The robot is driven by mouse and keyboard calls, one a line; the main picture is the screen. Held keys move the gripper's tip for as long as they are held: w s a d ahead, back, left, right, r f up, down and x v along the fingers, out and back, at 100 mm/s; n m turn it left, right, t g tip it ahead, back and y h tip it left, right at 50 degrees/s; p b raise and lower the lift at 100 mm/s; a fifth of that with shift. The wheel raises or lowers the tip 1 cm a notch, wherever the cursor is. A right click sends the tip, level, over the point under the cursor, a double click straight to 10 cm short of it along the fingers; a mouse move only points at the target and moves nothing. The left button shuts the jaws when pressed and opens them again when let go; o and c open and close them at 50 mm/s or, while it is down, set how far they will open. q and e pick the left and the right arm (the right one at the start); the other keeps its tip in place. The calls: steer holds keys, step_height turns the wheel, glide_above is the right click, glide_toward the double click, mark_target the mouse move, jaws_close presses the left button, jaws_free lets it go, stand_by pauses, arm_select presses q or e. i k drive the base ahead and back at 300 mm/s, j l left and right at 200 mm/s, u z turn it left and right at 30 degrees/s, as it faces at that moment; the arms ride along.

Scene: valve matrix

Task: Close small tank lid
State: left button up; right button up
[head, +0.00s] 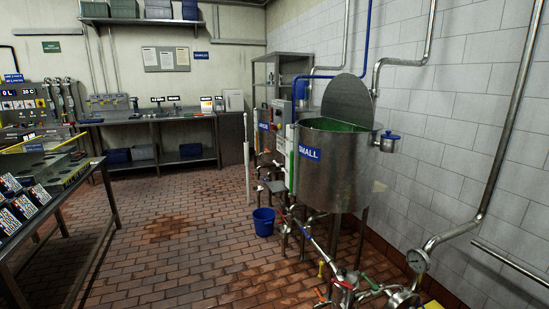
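The small tank (325,174) is a round steel vessel on legs, right of centre in the head view, with a blue label reading SMALL. Its lid (348,101) is a grey disc tilted up and open at the far rim. Green contents show inside the tank opening. Neither of my grippers is in view.
Steel pipes (497,150) run along the white tiled wall at the right. A gauge (417,261) and valves with coloured handles sit low in front of the tank. A blue bucket (263,223) stands on the floor left of it. A bench (60,192) is at the left, with open brick floor between.

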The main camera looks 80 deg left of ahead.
mark_target(345, 98)
steer(key=u, duration=2.15)
steer(key=z, duration=0.25)
steer(key=i+j+z, duration=0.1)
steer(key=z, duration=0.4)
steer(key=i+j+z, duration=0.1)
steer(key=j+z, duration=0.55)
steer(key=z, duration=0.35)
steer(key=j+z, duration=0.3)
steer(key=z, duration=0.15)
